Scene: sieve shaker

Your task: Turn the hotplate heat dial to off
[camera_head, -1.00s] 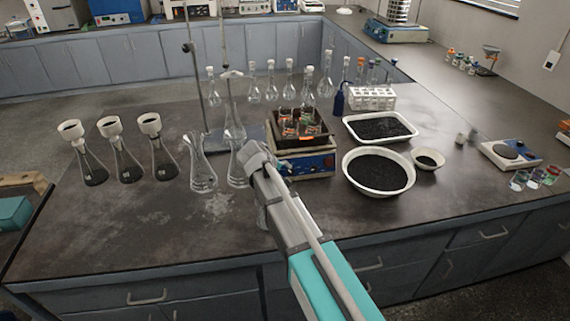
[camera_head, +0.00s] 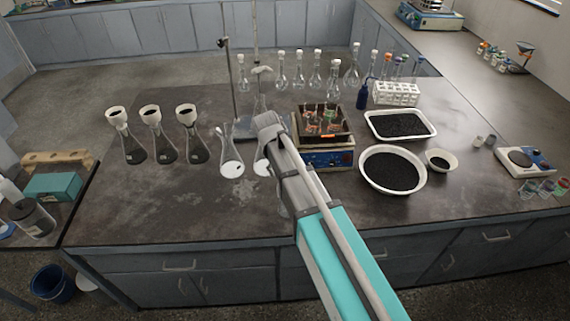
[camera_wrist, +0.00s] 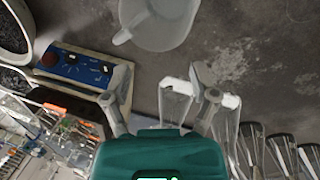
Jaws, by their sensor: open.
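A box-shaped unit with a blue control panel (camera_head: 329,160) stands mid-bench, carrying a dark tray of bottles (camera_head: 322,122). In the wrist view its blue panel (camera_wrist: 76,66) shows a red knob (camera_wrist: 47,58) and dark dials or switches (camera_wrist: 103,68); their settings are too small to read. I cannot tell which one is the hotplate. My gripper (camera_wrist: 163,76) is open and empty, beside the blue panel in the wrist view.
A pale translucent vessel (camera_wrist: 160,22) stands close to my gripper. Clear flasks (camera_head: 231,155) and several funnel-topped flasks (camera_head: 157,137) stand left of my arm. A bowl of black grains (camera_head: 391,170) is right of the blue-panelled unit.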

